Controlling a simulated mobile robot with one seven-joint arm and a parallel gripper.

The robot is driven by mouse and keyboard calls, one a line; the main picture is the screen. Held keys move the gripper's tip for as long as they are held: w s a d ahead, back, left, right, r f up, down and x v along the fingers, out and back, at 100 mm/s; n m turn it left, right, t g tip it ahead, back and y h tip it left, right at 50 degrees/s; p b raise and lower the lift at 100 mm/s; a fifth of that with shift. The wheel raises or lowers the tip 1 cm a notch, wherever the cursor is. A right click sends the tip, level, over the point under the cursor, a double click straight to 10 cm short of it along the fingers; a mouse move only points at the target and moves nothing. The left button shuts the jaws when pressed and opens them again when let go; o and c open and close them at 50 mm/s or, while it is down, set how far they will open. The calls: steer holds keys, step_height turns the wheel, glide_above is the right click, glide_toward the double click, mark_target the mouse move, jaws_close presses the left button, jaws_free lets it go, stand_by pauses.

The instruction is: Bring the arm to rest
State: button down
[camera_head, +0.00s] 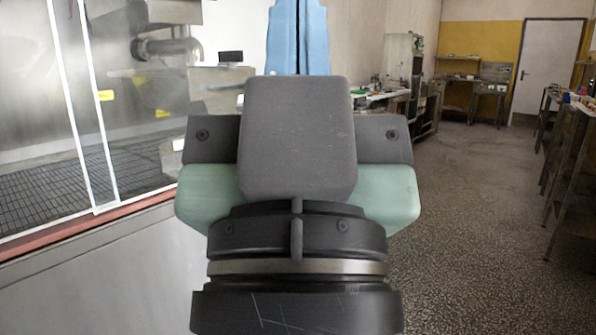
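My gripper (298,140) fills the middle of the head view, seen from behind. It has a dark round wrist, pale green sides and a grey block on top. I cannot make out its fingertips, so I cannot tell whether it is open or shut. No held object can be made out. A blue upright shape with a dark line down its middle (283,40) shows above the grey block; I cannot tell what it is. My arm appears raised in front of the camera, and it hides what lies directly behind it.
At the left stands a large metal machine with a white-framed clear panel (78,100), a dark mesh bed (35,170) and a red-brown edge (100,224). Speckled floor (470,210) is open at the right. A shelf table (570,150) lines the right edge; a white door (547,68) is at the back.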

step_height(320, 180, up, 36)
steer(key=p, duration=3.3)
steer(key=shift+f+p, duration=0.15)
steer(key=shift+p, duration=0.2)
